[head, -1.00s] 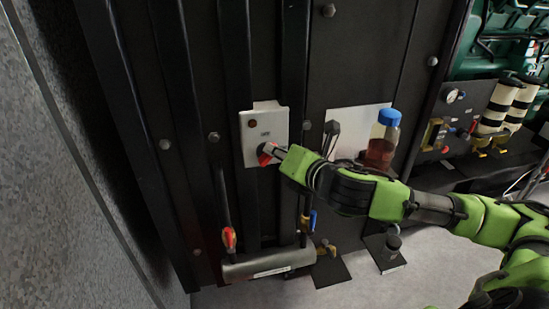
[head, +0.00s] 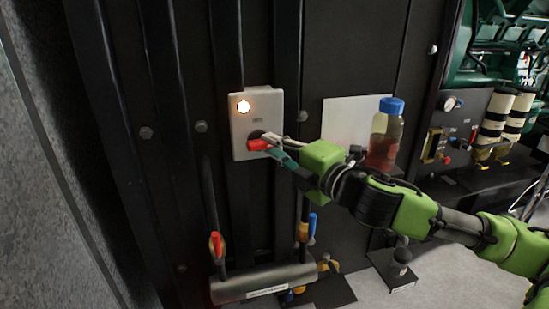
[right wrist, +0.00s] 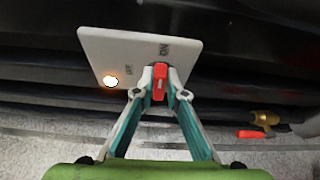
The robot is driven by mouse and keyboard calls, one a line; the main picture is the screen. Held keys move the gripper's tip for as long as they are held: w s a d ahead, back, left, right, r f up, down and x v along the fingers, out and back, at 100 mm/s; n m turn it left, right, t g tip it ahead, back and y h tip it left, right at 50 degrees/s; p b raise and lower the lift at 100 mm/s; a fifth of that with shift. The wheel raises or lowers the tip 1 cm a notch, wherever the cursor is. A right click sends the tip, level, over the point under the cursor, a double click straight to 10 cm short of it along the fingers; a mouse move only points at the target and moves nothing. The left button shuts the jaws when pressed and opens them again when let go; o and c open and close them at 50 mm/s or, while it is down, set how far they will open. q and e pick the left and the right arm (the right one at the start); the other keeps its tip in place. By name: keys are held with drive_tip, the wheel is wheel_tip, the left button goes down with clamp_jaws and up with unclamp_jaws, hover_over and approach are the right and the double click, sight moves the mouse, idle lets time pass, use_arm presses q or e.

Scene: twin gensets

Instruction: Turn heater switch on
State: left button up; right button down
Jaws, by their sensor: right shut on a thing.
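The heater switch is a pale box (head: 256,112) on the black panel, with a red handle (head: 258,145) and a lit round lamp (head: 243,107) at its upper left. The red handle lies roughly sideways in the head view. My right gripper (head: 268,146) comes in from the right and is shut on the red handle. In the right wrist view, the fingertips (right wrist: 159,92) pinch the red handle (right wrist: 159,80) from both sides, and the lamp (right wrist: 110,82) glows. Small lettering on the plate is too blurred to read surely. My left gripper is out of view.
A grey cylinder (head: 265,284) with red- and blue-handled valves sits below the box. A blue-capped bottle (head: 384,135) of dark red liquid and a white plate (head: 345,125) are to the right. A grey wall (head: 40,180) stands at left.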

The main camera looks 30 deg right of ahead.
drive_tip(key=shift+m+b, duration=0.3)
drive_tip(key=shift+b, duration=0.1)
drive_tip(key=shift+d+r, duration=0.1)
drive_tip(key=c, duration=2.2)
unclamp_jaws()
drive_tip(key=shift+o, duration=0.8)
drive_tip(key=shift+w, duration=0.25)
